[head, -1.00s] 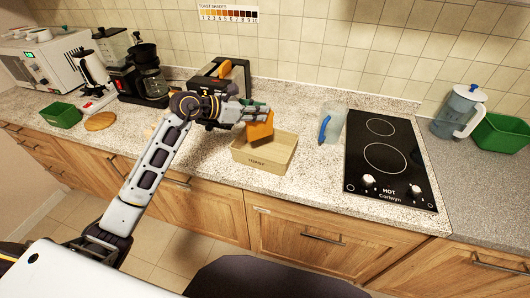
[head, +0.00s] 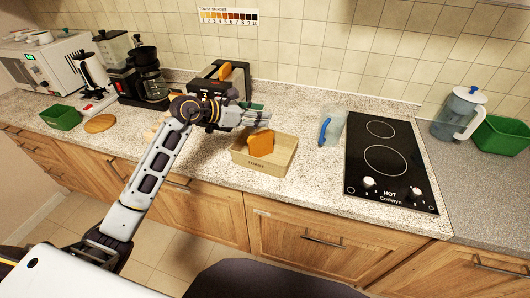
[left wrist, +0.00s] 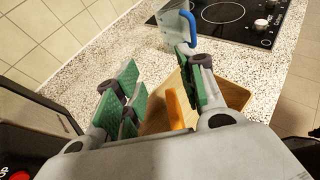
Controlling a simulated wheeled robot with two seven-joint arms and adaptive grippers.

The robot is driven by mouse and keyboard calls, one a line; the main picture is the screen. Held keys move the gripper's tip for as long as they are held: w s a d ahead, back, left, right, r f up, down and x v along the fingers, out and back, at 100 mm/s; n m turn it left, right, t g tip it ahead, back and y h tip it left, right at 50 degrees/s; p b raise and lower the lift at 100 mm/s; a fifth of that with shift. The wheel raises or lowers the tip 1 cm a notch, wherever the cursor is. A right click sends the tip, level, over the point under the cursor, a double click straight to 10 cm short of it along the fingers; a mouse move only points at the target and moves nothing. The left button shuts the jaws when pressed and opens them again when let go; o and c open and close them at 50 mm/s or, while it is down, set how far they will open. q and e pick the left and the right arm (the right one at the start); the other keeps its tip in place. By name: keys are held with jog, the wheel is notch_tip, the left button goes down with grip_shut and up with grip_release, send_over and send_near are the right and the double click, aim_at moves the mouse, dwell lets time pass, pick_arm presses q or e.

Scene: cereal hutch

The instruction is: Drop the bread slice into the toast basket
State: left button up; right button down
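The bread slice (head: 261,144) is orange-brown and stands tilted inside the wooden toast basket (head: 265,165), near its left side. My left gripper (head: 258,113) is above and behind the basket, apart from the slice. In the left wrist view its green-padded fingers (left wrist: 160,95) are spread with nothing held between them. The slice (left wrist: 175,110) shows edge-on beyond the fingers, and the basket (left wrist: 236,94) is partly hidden by them. My right gripper is in neither view.
A toaster (head: 236,78) with another bread slice in it stands behind my left gripper. A clear jug with a blue handle (head: 324,130) and a black cooktop (head: 385,180) are to the right. A coffee maker (head: 150,85) is to the left.

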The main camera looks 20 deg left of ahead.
pick_arm(q)
jog(key=v, duration=1.2)
dwell(0.3)
dwell(0.8)
